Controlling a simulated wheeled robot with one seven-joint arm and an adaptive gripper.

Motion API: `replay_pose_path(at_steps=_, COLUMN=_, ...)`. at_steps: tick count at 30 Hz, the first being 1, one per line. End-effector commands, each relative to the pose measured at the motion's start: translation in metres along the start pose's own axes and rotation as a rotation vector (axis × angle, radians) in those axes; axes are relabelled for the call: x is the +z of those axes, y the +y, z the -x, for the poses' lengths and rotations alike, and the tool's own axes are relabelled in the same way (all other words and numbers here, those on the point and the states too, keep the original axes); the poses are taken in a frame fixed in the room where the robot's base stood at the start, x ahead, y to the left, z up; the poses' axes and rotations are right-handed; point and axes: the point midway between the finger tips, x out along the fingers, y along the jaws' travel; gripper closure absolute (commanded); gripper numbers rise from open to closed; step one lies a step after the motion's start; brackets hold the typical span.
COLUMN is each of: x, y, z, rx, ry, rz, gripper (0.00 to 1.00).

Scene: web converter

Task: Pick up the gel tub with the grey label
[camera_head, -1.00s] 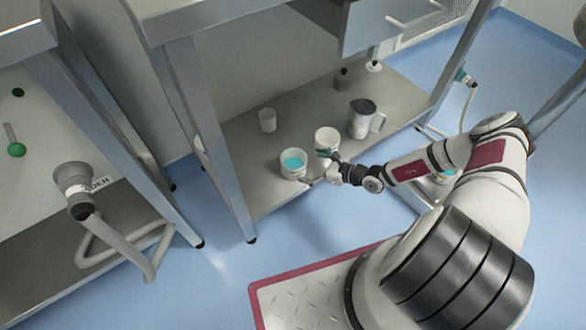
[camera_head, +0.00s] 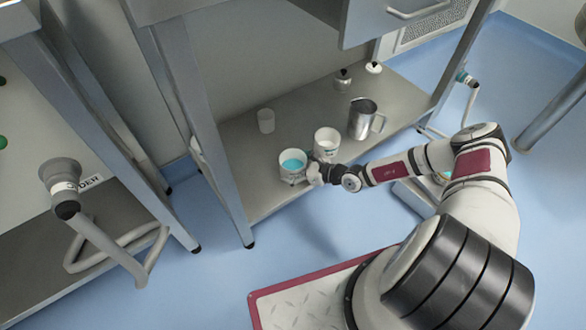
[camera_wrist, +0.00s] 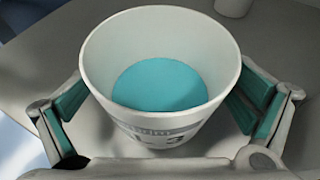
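A white tub (camera_head: 292,165) holding turquoise gel stands upright on the lower shelf near its front edge. In the wrist view the tub (camera_wrist: 160,75) fills the middle, with a greyish label and a partly hidden "L-3" print on its near side. My gripper (camera_head: 304,172) is at the tub's right front side in the head view. In the wrist view my gripper (camera_wrist: 158,120) has its fingers spread, one on each side of the tub. The left finger shows a gap to the wall; the right is close to it, and contact cannot be told.
A second white tub (camera_head: 327,142) stands close by, right and behind. The shelf (camera_head: 235,195) lies between table legs (camera_head: 220,150), under a drawer (camera_head: 395,20).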

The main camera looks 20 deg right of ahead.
Motion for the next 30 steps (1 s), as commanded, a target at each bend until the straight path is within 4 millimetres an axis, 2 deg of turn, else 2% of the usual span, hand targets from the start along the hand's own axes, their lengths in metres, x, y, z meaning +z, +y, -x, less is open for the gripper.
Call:
replay_pose_path(at_steps=1, x=0.000, y=0.000, z=0.000, rx=0.000, ry=0.000, rz=0.000, gripper=0.11)
replay_pose_path(at_steps=7, x=0.000, y=0.000, z=0.000, rx=0.000, ry=0.000, rz=0.000, gripper=0.57)
replay_pose_path(at_steps=20, x=0.003, y=0.000, z=0.002, rx=0.000, ry=0.000, rz=0.000, gripper=0.57)
replay_pose_path(at_steps=30, x=0.030, y=0.000, z=0.013, rx=0.000, ry=0.000, rz=0.000, gripper=0.57)
